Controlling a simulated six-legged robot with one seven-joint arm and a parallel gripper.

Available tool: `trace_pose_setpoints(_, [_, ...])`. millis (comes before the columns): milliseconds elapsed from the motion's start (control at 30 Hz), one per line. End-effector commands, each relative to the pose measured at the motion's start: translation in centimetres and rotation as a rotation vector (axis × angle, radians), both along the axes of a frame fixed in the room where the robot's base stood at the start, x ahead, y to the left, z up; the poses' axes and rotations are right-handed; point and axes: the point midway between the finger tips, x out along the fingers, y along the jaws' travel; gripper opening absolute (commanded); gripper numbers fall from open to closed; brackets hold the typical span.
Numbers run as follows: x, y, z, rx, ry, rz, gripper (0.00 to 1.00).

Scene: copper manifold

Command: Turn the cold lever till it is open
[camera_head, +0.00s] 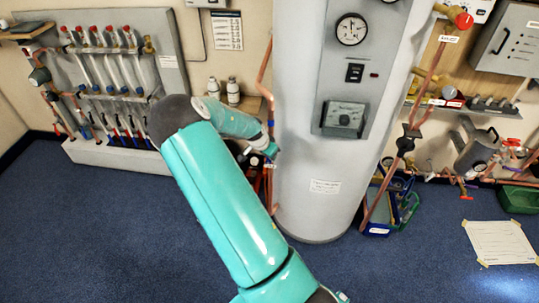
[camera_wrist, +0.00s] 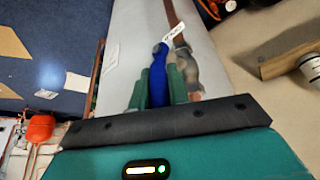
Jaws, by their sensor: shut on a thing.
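The cold lever (camera_wrist: 159,62) has a blue handle and shows in the wrist view between my two green fingers. My gripper (camera_wrist: 157,84) is shut on this blue handle. The handle points roughly along the brassy valve body (camera_wrist: 186,66) and copper pipe (camera_wrist: 171,14) beside it. A white tag (camera_wrist: 174,32) hangs by the pipe, its print too small to read surely. In the head view, my gripper (camera_head: 272,150) reaches to the left side of the grey cylinder (camera_head: 310,150); my arm hides most of the lever there.
A manifold board (camera_head: 115,70) with several red and blue fittings stands at the left. Two bottles (camera_head: 232,91) sit on a shelf behind my arm. A tool tote (camera_head: 390,208) stands right of the cylinder. The blue carpet (camera_head: 90,230) is clear at the front left.

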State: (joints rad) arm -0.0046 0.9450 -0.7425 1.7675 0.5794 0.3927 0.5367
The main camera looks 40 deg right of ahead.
Motion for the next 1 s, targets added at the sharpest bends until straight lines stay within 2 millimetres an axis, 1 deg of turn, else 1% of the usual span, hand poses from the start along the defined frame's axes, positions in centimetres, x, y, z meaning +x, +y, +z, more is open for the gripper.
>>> trace_pose_setpoints(200, [0.1, 0.2, -0.2, 0.003, 0.003, 0.006, 0.00])
trace_pose_setpoints(233, [0.1, 0.2, -0.2, 0.003, 0.003, 0.006, 0.21])
trace_pose_setpoints(300, [0.1, 0.2, -0.2, 0.003, 0.002, 0.007, 0.35])
trace_pose_setpoints(333, [0.1, 0.2, -0.2, 0.003, 0.002, 0.007, 0.39])
trace_pose_setpoints(600, [0.0, 0.1, 0.0, 0.002, 0.001, 0.004, 0.39])
trace_pose_setpoints(733, [0.1, 0.4, 0.7, 0.001, 0.000, 0.005, 0.39])
trace_pose_setpoints(867, [0.1, 1.3, 2.5, 0.001, -0.001, 0.007, 0.39])
trace_pose_setpoints(1000, [-0.1, 2.6, 5.2, 0.002, -0.002, 0.008, 0.39])
